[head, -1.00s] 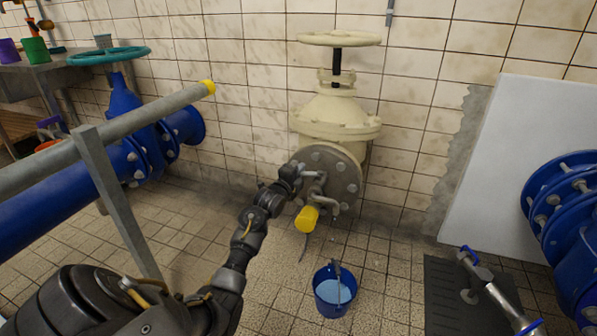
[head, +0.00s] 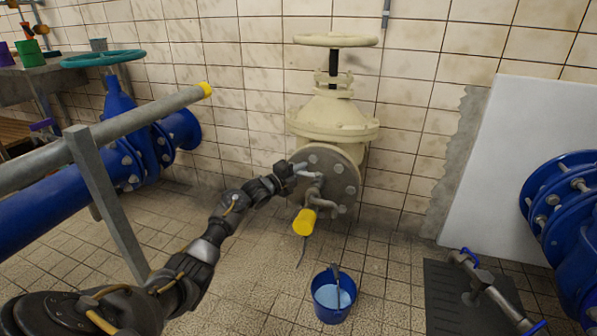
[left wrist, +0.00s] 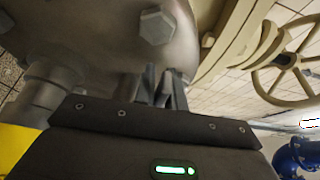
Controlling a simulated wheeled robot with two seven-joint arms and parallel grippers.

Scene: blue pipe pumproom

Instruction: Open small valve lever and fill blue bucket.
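The blue bucket (head: 322,306) stands upright on the tiled floor, with a light blue surface inside and its handle raised. Above and left of it, a small bent grey pipe (head: 314,194) with a yellow end (head: 305,222) comes off the round flange of the cream valve (head: 332,115). My left gripper (head: 299,168) is at the flange's left side, by the small metal lever fitting; contact is unclear. In the left wrist view its fingers (left wrist: 162,86) are close together in front of the bolted flange (left wrist: 105,30). Any lever between them is hidden. My right gripper is out of view.
A grey railing (head: 110,135) with a yellow end and a blue pipe (head: 50,205) run along the left. A dark mat (head: 450,300) with a blue-handled pipe piece (head: 488,288) and a blue flanged pipe (head: 560,210) are at right. Floor around the bucket is clear.

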